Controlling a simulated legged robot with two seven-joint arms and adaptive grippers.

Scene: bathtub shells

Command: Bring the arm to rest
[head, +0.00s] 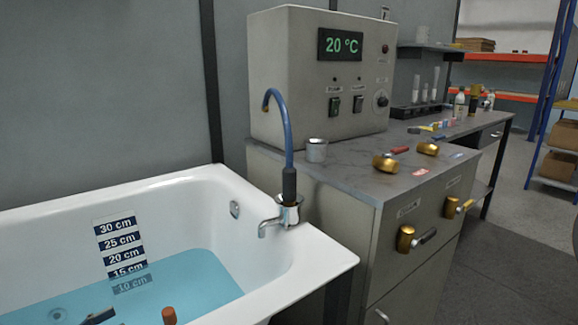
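Neither of my grippers can be made out in the head view. A white bathtub (330,262) fills the lower left and holds blue water (190,285). A depth scale (120,242) marked in centimetres is on its inner wall, with its lowest mark under water. A dark, partly wooden item (98,316) and a reddish-brown cylindrical item (169,315) show in the tub at the bottom edge, both cut off by the frame. A chrome tap (282,214) with a blue curved hose (287,130) stands on the tub's right rim.
A grey control box (290,60) reading 20 °C stands on the counter (350,178), beside a metal cup (316,150). Brass-headed items (385,162) lie on the counter; others (405,238) are at the cabinet front. Open floor (500,260) lies at right, with shelves behind.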

